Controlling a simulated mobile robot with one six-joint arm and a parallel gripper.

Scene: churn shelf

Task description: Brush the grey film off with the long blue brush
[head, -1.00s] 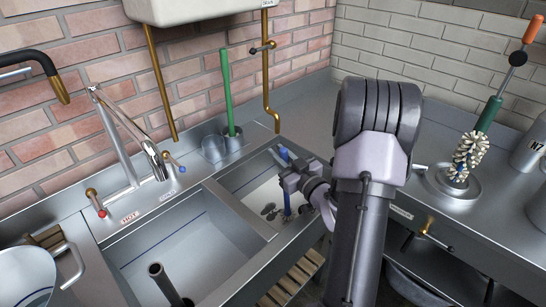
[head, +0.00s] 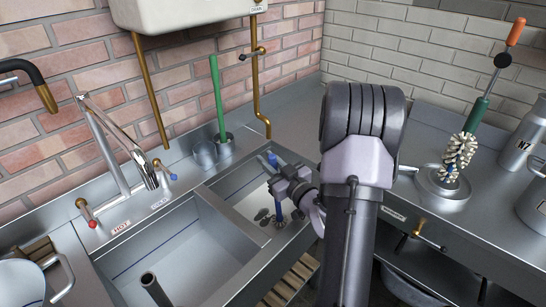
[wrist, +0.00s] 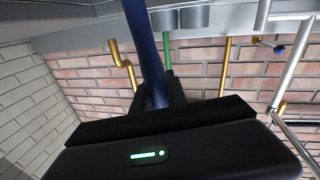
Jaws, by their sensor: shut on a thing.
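My gripper (head: 277,186) is shut on the long blue brush (head: 272,159), which stands nearly upright over the right sink basin (head: 240,198). The brush's lower part (head: 280,212) shows below the jaws; whether its end touches the basin floor I cannot tell. In the wrist view the dark blue handle (wrist: 144,45) runs up from between the jaws (wrist: 160,95). Dark grey film patches (head: 262,214) lie on the pale basin floor, just left of the brush's lower part. My arm hides the area right of the basin.
The left basin (head: 185,245) has an upright dark pipe (head: 155,289). A tap (head: 120,140) stands behind it. A green-handled brush (head: 217,95) stands in a metal cup (head: 224,147) behind the right basin. A bristle brush (head: 459,155) stands on the right counter, near metal churns (head: 522,135).

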